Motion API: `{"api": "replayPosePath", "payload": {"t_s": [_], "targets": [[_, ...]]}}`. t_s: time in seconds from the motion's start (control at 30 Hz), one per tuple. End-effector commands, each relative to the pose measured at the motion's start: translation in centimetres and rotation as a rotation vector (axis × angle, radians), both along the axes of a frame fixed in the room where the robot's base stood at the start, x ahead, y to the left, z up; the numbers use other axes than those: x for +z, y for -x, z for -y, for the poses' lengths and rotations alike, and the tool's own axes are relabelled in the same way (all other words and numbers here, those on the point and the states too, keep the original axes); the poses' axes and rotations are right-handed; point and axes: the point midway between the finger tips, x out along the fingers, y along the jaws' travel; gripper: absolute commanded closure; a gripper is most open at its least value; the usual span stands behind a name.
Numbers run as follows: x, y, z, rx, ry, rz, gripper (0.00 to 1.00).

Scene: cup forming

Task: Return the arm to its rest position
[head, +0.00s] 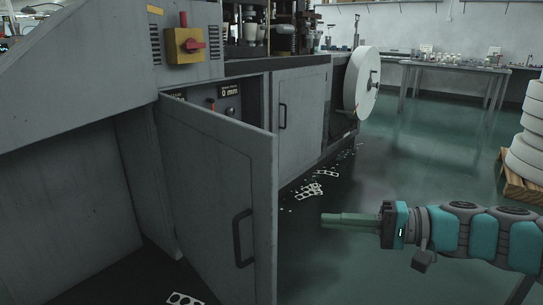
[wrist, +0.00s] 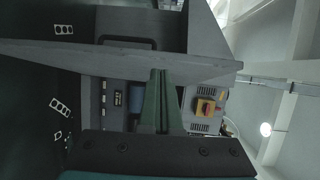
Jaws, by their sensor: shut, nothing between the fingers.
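My gripper (head: 324,219) is on the right in the head view, with its green fingers together and pointing left. It is empty and held in free air, to the right of the open grey cabinet door (head: 205,185). A visible gap in the picture lies between the fingertips and the door's edge. In the wrist view, the closed fingers of my gripper (wrist: 157,75) overlap the door's edge (wrist: 95,52), with the door handle (wrist: 126,43) above. My arm reaches in from the right.
The grey machine (head: 300,100) fills the left and middle, with a red switch (head: 193,45) and a large white roll (head: 362,82). Punched scraps (head: 310,190) lie on the floor. A pallet of white rolls (head: 525,155) stands at the right. The green floor between is clear.

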Motion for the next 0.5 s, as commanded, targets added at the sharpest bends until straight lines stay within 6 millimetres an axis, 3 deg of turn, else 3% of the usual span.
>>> {"api": "replayPosePath", "payload": {"t_s": [0.1,0.23,0.37,0.5], "targets": [[-1.8,3.3,-5.9,0.147,0.186,-0.070,1.00],[-5.7,8.6,-10.5,0.303,0.462,-0.164,1.00],[-9.4,14.0,-11.3,0.404,0.744,-0.242,1.00],[-12.3,18.8,-8.8,0.450,1.040,-0.307,1.00]]}}
